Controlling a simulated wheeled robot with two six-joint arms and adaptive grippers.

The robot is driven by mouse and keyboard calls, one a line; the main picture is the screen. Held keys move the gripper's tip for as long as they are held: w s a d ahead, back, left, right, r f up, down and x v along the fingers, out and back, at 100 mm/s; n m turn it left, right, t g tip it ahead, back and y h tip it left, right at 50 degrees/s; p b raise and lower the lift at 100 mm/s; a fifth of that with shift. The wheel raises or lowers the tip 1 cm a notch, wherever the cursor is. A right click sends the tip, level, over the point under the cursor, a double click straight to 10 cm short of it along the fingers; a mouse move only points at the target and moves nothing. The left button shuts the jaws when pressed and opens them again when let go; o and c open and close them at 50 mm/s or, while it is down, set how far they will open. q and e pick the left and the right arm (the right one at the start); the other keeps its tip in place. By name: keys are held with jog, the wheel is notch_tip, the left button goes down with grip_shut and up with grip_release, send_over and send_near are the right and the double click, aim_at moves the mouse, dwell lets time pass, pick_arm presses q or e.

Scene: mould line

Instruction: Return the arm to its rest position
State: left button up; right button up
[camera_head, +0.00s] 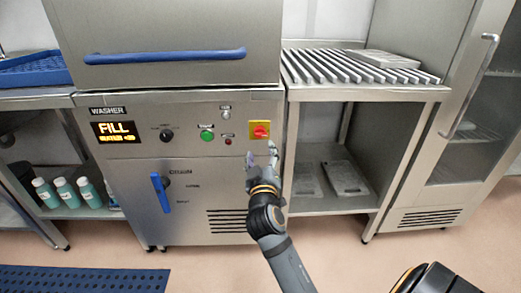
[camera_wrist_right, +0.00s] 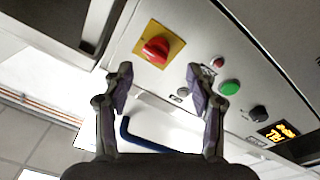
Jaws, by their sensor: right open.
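My right gripper (camera_head: 262,160) is in front of the washer's front panel, just below the red switch (camera_head: 261,131) on its yellow plate. The right wrist view shows the same gripper (camera_wrist_right: 160,88) with its two fingers spread apart and nothing between them. The red switch (camera_wrist_right: 155,50) lies beyond the fingertips there, apart from them. The washer (camera_head: 190,175) is a steel machine with a lit display (camera_head: 117,131) reading FILL. My left gripper is in neither view.
A blue handle bar (camera_head: 165,57) crosses the washer's upper part, and a blue lever (camera_head: 160,192) sits lower left. A slatted steel table (camera_head: 365,92) stands right of the washer, a glass-door cabinet (camera_head: 455,150) beyond it. Several green bottles (camera_head: 65,192) stand on the left shelf.

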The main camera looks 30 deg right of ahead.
dwell(0.4)
